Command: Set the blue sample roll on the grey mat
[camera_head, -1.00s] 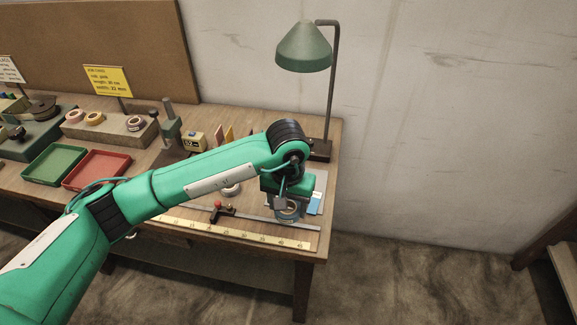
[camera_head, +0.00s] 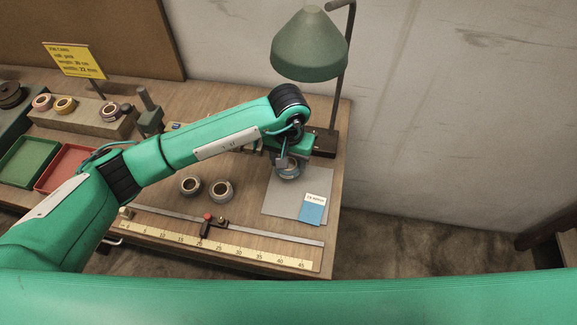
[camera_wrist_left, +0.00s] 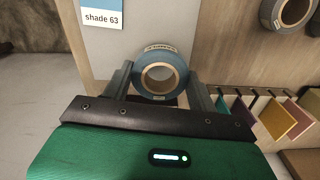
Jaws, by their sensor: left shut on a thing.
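The blue sample roll (camera_head: 289,171) is in my left gripper (camera_head: 287,164), over the back part of the grey mat (camera_head: 283,198) in the head view. In the left wrist view the roll (camera_wrist_left: 182,73) sits between the two fingers of the gripper (camera_wrist_left: 160,88), its open core facing the camera. The mat (camera_wrist_left: 112,50) shows behind and left of it. Whether the roll touches the mat or hangs just above it, I cannot tell. A blue card (camera_head: 312,211) marked "shade 63" lies on the mat's front right. My right gripper is not in view.
Two other rolls, one left (camera_head: 190,187) and one right (camera_head: 221,190), lie on the table left of the mat. A ruler (camera_head: 220,244) with a red-knobbed slider (camera_head: 207,222) runs along the front edge. A green lamp (camera_head: 309,45) stands behind the mat.

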